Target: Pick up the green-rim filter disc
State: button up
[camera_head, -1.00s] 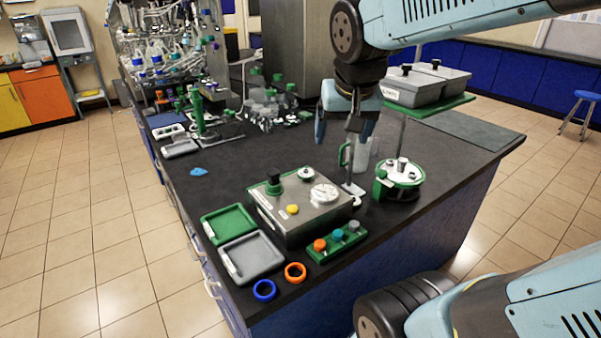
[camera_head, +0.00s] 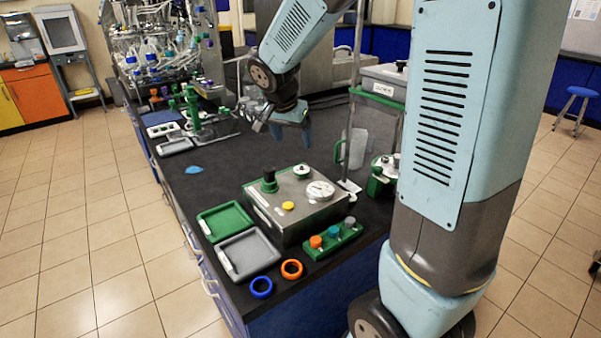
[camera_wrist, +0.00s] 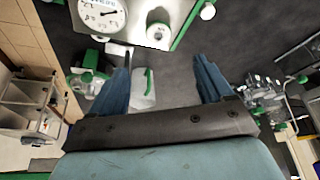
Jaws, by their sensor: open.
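A small round white piece with a green rim (camera_head: 302,171) sits on top of the steel box (camera_head: 262,222), behind the dial gauge; it looks like the filter disc, but it is too small to be sure. In the wrist view a white, green-rimmed round piece (camera_wrist: 158,33) shows beside the gauge, beyond the fingertips. My gripper (camera_head: 284,132) is open and empty, above the bench behind the box and apart from it. Both fingers show spread in the wrist view (camera_wrist: 163,65), with the clear green-handled jug (camera_wrist: 146,98) seen between them.
The jug (camera_head: 357,150) and a thin stand rise right of the box. In front are a green tray (camera_head: 224,218), a grey tray (camera_head: 247,254), a green rack (camera_head: 332,241) and blue and orange rings. Glassware crowds the far end.

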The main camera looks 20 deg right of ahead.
aim_at(302, 167)
jog(key=x, duration=1.2)
jog(key=shift+d+f, duration=0.15)
jog(key=shift+f, duration=0.1)
jog(key=c, duration=1.1)
